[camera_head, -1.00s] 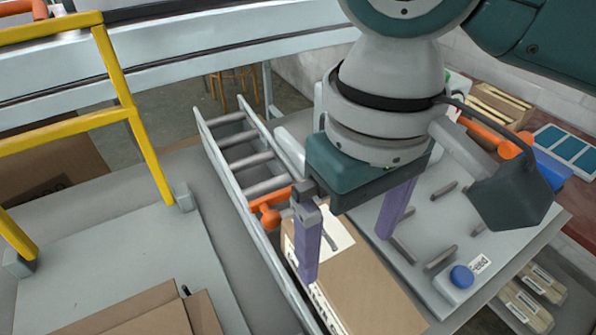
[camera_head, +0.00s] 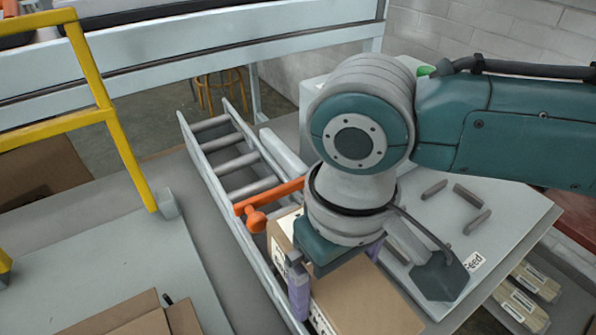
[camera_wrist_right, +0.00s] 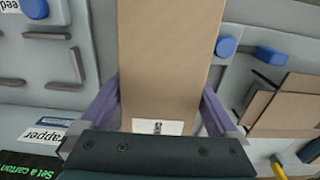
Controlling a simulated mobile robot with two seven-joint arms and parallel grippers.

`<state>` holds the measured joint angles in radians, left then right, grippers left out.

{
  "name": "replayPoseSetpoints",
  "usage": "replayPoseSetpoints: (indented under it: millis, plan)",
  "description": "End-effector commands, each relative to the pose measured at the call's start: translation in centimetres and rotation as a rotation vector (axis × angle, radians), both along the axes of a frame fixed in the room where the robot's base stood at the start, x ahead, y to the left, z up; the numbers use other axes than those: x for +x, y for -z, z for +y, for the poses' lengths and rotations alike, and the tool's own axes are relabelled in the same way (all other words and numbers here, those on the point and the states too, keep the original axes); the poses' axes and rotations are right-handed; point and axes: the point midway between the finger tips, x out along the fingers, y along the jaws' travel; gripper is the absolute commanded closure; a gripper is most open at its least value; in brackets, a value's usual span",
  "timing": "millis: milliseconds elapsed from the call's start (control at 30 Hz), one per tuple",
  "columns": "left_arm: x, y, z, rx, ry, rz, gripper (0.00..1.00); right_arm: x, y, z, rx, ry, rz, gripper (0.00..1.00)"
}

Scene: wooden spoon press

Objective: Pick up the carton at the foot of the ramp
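The brown carton (camera_head: 368,300) lies at the lower end of the roller ramp (camera_head: 205,162), against its side rail. It also shows in the right wrist view (camera_wrist_right: 168,60), with a white label on its near end. My right gripper (camera_head: 338,280) is over the carton, pointing down. Its two purple fingers stand apart, one on each side of the carton, as the right wrist view (camera_wrist_right: 160,97) shows. They are close to its sides; whether they touch cannot be told. My wrist hides part of the carton's top. My left gripper is not in view.
An orange lever (camera_head: 268,198) crosses the ramp just beyond the carton. A grey panel with dark pegs (camera_head: 468,197) lies to the right. A yellow railing (camera_head: 95,75) and an open cardboard box (camera_head: 135,315) are at the left.

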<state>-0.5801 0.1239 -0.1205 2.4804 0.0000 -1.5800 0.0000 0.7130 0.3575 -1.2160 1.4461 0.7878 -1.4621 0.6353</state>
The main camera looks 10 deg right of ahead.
Motion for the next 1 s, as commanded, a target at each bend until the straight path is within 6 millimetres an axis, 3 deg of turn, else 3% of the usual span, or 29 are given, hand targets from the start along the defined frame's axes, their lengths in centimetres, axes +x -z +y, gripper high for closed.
replayPoseSetpoints:
  millis: [67, 700, 1000]
  plan:
    - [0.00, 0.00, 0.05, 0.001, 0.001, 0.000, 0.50, 0.00, -0.02, 0.00, 0.000, 0.000, 0.000, 0.15]
    - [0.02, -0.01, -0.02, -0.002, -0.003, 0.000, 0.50, 0.02, -0.07, 0.00, 0.000, 0.000, 0.000, 0.87]
    - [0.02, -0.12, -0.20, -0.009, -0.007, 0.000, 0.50, 0.06, -0.32, 0.03, 0.002, 0.000, -0.002, 0.88]
